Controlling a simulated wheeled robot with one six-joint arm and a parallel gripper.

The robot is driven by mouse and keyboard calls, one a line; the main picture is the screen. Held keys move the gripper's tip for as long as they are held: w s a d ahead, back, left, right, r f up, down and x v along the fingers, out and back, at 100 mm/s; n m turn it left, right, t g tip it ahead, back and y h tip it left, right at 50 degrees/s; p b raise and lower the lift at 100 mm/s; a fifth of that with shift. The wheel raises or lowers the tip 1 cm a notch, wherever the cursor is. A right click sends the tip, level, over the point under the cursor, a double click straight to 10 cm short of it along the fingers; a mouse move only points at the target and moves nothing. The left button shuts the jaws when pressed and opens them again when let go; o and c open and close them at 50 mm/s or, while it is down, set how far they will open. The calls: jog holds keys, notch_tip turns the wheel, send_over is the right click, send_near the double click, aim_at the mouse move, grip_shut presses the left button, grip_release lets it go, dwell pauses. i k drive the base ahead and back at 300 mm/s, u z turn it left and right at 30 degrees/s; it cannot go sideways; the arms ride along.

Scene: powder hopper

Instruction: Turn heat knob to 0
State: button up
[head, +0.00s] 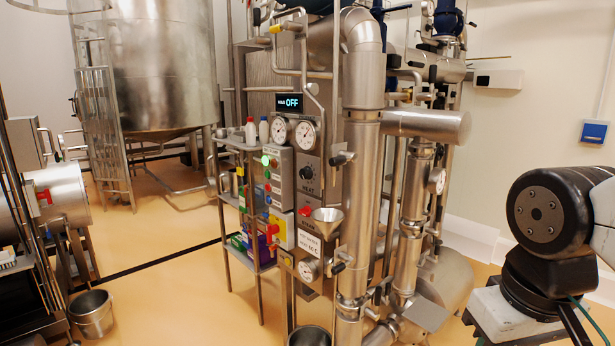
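The heat knob (306,173) is a small dark round knob on the grey control panel in the middle of the head view. The word HEAT stands just below it, and two round white gauges (304,134) sit above it. The knob's pointer and its scale marks are too small to read. A display (289,103) above the gauges reads OFF. My gripper is not in view. Only a dark joint of my arm shows at the right edge, well away from the panel.
A steel funnel (326,222) sticks out below the knob, and a thick vertical pipe (358,200) stands just right of the panel. A button box (278,179) is on its left. A steel bucket (92,314) stands at the lower left. The floor left of the machine is mostly open.

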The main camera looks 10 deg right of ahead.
aim_at(306, 172)
jog(key=z, duration=0.25)
jog(key=k, duration=0.3)
jog(key=u, duration=1)
jog(key=i, duration=1.2)
jog(key=z, duration=0.25)
